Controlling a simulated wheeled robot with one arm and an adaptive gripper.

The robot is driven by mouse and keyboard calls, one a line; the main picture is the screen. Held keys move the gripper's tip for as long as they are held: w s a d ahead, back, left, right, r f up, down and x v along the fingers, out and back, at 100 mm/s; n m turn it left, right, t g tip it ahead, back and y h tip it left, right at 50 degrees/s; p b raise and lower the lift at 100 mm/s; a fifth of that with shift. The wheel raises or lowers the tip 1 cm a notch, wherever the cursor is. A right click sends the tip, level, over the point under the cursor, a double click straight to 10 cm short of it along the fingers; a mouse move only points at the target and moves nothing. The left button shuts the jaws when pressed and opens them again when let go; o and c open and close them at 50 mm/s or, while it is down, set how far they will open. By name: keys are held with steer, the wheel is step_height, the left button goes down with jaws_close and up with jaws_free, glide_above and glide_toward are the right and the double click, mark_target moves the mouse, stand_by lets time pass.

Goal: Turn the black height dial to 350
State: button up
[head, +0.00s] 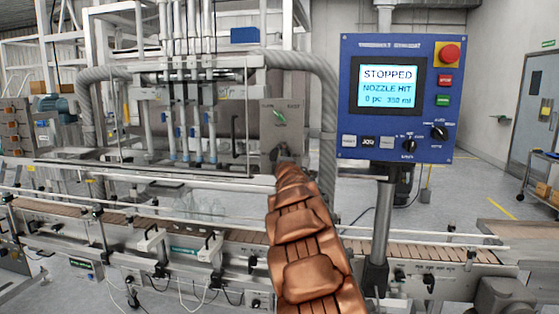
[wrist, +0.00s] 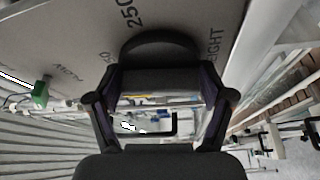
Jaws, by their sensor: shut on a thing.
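The black height dial (wrist: 160,46) sits on a grey panel (wrist: 65,35) in the wrist view, and my gripper (wrist: 160,86) is shut on it with a finger at each side. The printed number 250 shows just above the dial, and part of the word HEIGHT shows at its right. The dial's pointer is not clear to see, so I cannot tell its setting. In the head view, my copper arm reaches to the grey panel box (head: 283,118) and hides most of the gripper and dial.
The blue control panel (head: 397,97) stands right of my arm. Its screen (head: 390,86) reads STOPPED, NOZZLE HIT, 0 pc and 350 ml. Filling nozzles (head: 190,125) hang at the left over the conveyor (head: 240,245). A green part (wrist: 40,94) sticks out left of the dial.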

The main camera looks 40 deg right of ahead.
steer(key=o, duration=1)
steer(key=shift+o, duration=0.2)
steer(key=shift+a, duration=0.1)
steer(key=v, duration=1.1)
steer(key=shift+s+a, duration=0.2)
steer(key=shift+s, duration=0.2)
